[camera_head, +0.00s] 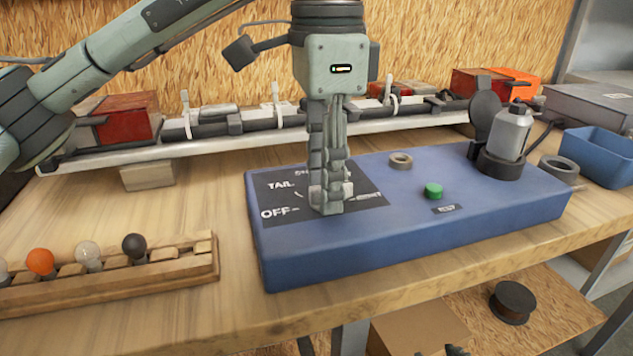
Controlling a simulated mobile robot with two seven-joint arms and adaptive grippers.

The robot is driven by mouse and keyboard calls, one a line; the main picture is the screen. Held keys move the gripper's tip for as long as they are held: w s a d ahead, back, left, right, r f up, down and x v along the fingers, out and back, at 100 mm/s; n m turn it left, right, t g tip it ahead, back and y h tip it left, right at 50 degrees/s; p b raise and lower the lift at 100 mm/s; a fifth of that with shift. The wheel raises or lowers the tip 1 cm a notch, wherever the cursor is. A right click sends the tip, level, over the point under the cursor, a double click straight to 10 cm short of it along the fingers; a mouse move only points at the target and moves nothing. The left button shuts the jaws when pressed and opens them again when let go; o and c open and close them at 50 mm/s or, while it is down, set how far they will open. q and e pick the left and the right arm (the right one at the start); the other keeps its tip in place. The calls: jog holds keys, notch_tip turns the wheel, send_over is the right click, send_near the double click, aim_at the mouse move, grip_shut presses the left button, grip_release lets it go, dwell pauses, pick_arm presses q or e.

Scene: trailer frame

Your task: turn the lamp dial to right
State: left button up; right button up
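A blue box (470,222) lies on the wooden bench and carries a black label panel (280,198) with "TAIL" and "OFF" printed on it. The lamp dial sits in the area of this panel, mostly hidden behind my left gripper. My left gripper (328,208) points straight down, with its fingertips low over the panel. I see the fingers nearly edge-on, one overlapping the other, so their gap and any grip on the dial cannot be made out. My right gripper does not show.
A green button (433,190) and a grey ring (400,160) are on the box right of the gripper. A bottle-like lamp (512,132) stands at its right end. A wooden rack (120,272) with bulbs is at front left. A white rail (220,145) runs behind.

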pick_arm(q)
notch_tip(320, 180, up, 2)
jog(key=shift+r+p, duration=0.1)
jog(key=shift+p, duration=0.25)
jog(key=shift+r, duration=1.9)
